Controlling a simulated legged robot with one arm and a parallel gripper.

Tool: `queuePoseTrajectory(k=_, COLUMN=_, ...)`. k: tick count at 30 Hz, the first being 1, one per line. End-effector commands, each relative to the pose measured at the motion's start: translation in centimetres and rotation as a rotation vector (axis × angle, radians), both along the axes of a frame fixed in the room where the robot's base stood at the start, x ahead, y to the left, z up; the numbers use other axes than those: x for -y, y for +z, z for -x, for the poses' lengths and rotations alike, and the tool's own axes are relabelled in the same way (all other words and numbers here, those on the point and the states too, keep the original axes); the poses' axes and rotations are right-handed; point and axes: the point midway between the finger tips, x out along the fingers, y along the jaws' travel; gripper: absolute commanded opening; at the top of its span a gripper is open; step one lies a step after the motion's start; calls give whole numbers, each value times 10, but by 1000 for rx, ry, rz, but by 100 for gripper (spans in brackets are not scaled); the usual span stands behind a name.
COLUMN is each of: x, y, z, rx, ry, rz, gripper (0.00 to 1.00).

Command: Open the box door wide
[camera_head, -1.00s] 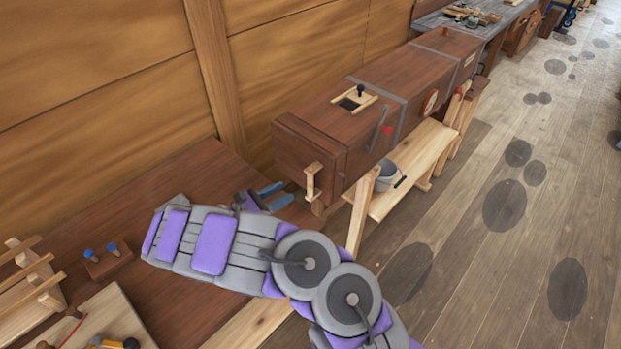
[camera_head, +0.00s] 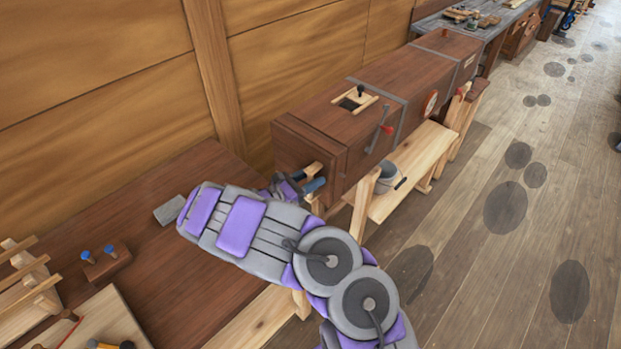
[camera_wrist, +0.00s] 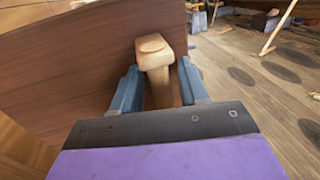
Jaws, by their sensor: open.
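The box (camera_head: 365,110) is a long dark wooden chest on a trestle stand. Its door (camera_head: 309,158) is the near end panel, and it looks closed. A pale wooden handle (camera_wrist: 154,55) stands out from the door; in the head view my gripper partly hides it. My gripper (camera_head: 318,177) is at the door end. In the wrist view its two blue fingers (camera_wrist: 157,88) are open, one on each side of the handle. I cannot tell whether either finger touches it.
A brown bench top (camera_head: 165,245) lies below my arm, with a grey block (camera_head: 169,210) and a small peg block with blue pegs (camera_head: 106,262). A grey bucket (camera_head: 386,177) sits on the shelf under the box. The floor to the right is open.

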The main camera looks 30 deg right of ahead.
Motion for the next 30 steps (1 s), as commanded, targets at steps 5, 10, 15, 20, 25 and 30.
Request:
queuePoseTrajectory(k=5, x=0, y=0, z=0, rx=0, ry=0, rz=0, gripper=31)
queuePoseTrajectory(k=10, x=0, y=0, z=0, rx=0, ry=1, rz=0, gripper=15)
queuePoseTrajectory(k=15, x=1, y=0, z=-1, rx=0, ry=1, rz=-1, gripper=0)
queuePoseTrajectory(k=20, x=2, y=0, z=-1, rx=0, ry=1, rz=-1, gripper=0)
queuePoseTrajectory(k=25, x=3, y=0, z=-2, rx=0, ry=1, rz=-2, gripper=0)
queuePoseTrajectory(k=30, x=3, y=0, z=-2, rx=2, ry=-13, rz=-1, gripper=0)
